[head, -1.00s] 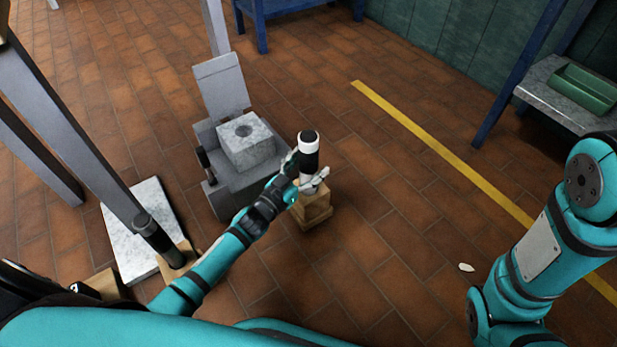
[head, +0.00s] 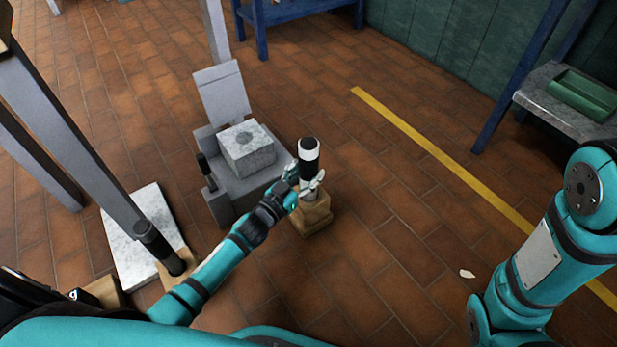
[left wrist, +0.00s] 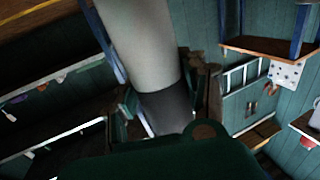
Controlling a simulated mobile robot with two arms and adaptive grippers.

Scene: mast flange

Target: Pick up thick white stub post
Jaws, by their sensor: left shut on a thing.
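The thick white stub post (head: 309,155) is upright, with a black top and a dark band below its white part. It stands over a wooden block (head: 312,218) on the floor; whether its foot touches the block is hidden by the fingers. My left gripper (head: 312,186) is shut around the lower part of the post. In the left wrist view the post (left wrist: 145,45) fills the middle as a pale cylinder with a dark band, between the fingers (left wrist: 165,112). My right arm shows at the right, but its gripper is out of view.
A grey fixture (head: 228,190) with a marble block (head: 247,150) stands just left of the post. A dark post (head: 158,245) stands by a marble slab (head: 128,225) at lower left. A small white piece (head: 467,273) lies on the floor.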

